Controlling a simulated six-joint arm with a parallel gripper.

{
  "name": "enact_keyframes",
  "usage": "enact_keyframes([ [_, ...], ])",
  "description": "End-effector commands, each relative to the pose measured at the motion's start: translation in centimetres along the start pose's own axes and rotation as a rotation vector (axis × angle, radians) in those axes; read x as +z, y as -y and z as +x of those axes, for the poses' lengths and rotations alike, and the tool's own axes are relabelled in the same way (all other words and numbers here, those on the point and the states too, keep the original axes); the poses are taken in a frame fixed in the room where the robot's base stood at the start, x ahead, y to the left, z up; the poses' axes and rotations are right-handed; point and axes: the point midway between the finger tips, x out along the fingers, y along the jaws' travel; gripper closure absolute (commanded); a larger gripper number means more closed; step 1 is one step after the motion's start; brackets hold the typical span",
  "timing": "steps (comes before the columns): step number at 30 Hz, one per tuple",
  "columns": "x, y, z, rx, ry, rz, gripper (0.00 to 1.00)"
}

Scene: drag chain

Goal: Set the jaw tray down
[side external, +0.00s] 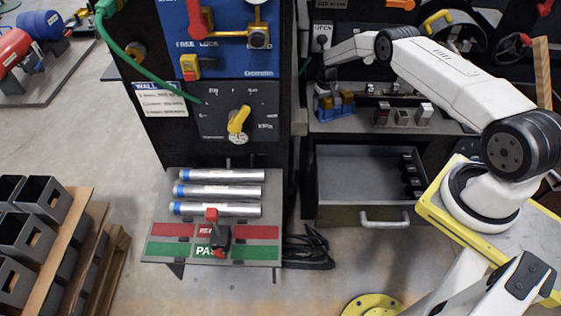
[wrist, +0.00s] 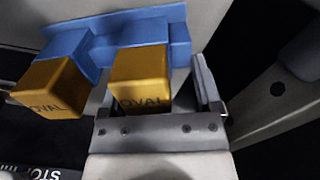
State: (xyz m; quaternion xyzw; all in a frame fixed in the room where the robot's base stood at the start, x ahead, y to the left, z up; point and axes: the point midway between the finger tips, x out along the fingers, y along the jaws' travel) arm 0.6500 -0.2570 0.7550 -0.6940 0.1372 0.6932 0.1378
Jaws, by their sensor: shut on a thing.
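The jaw tray is a small blue holder (side external: 335,112) with yellow-orange jaw blocks on it, at the left end of the grey shelf in the side view. In the wrist view the blue tray (wrist: 102,46) lies across the fingers, with two jaw blocks marked OVAL, one at left (wrist: 52,88) and one in the middle (wrist: 140,78). My gripper (wrist: 155,100) is shut on the tray, its fingers apart on either side of the middle block. The exact grip is partly hidden by that block. I cannot tell whether the tray touches the shelf.
More jaw blocks (side external: 403,116) stand on the shelf (side external: 450,125) to the right of the tray. Below is an open drawer (side external: 365,175) with a clear floor. A dark upright panel (side external: 240,105) stands left. A yellow-edged platform (side external: 455,220) is at right.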

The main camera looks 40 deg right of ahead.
Motion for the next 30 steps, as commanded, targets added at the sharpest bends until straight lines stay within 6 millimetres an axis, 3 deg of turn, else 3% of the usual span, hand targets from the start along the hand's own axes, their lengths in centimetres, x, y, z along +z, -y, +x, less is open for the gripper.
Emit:
enact_keyframes([
  [8, -0.2, 0.0, -1.1, 0.001, -0.004, 0.0, 0.95],
  [16, -0.2, 0.0, -3.4, 0.002, -0.003, 0.001, 0.95],
  [30, 2.5, -0.1, -6.5, 0.002, -0.003, 0.001, 0.95],
])
